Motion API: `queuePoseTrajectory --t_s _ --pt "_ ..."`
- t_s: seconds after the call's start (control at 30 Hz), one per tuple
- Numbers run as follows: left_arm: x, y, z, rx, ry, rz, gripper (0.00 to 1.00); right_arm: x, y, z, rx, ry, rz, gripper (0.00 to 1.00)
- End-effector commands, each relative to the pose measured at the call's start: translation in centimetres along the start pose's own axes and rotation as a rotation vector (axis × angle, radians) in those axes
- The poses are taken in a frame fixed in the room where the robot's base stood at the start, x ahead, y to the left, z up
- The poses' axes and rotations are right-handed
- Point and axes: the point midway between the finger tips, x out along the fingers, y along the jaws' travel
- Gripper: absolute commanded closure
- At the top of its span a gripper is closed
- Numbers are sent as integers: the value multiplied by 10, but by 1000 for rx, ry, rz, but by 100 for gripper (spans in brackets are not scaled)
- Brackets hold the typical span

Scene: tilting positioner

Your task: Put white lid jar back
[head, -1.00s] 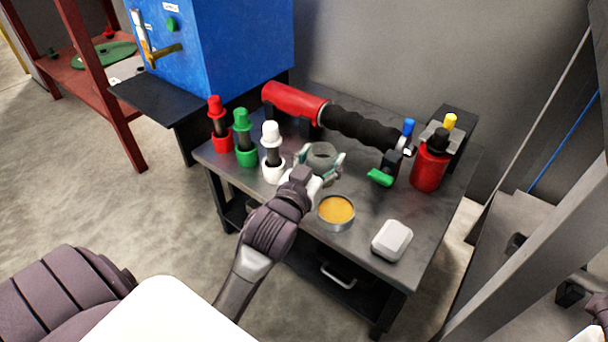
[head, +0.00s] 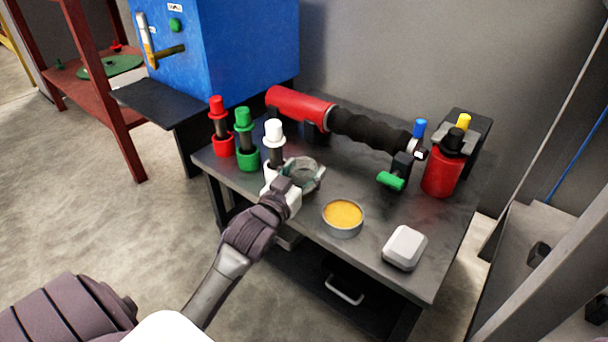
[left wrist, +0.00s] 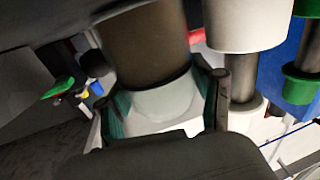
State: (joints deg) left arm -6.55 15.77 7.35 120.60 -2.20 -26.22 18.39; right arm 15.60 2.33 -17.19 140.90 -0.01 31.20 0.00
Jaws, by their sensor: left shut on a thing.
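My left gripper (head: 302,178) is at the front left part of the grey table, beside the post with the white cap (head: 274,134). It is shut on the jar. In the left wrist view the jar (left wrist: 150,48) has a dark brown body and a pale grey-white lid (left wrist: 165,103), with the fingers on both sides of the lid. In the head view the hand partly covers the jar, and I cannot tell whether it touches the table. My right gripper is not in view.
Green (head: 244,130) and red (head: 218,125) capped posts stand left of the white one. An open tin with orange contents (head: 343,215) is right of the hand; a white box (head: 405,247) is farther right. A red-and-black tool (head: 330,115) and red bottle (head: 441,173) stand behind.

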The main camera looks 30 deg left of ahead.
Motion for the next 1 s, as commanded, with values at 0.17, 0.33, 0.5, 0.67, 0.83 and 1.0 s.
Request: queuePoseTrajectory --t_s 0.17,0.33,0.5,0.67,0.83,1.0 --pt "0 0 0 0 0 0 77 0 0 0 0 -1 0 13" --pt "0 0 2 0 -1 0 18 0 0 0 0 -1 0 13" --pt "0 0 2 1 -1 0 9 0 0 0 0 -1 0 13" --pt "0 0 2 1 -1 0 9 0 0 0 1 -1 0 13" --pt "-6 0 -1 0 -3 0 9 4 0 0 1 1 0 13" --pt "-33 0 -3 0 -6 -1 9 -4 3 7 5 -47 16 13"
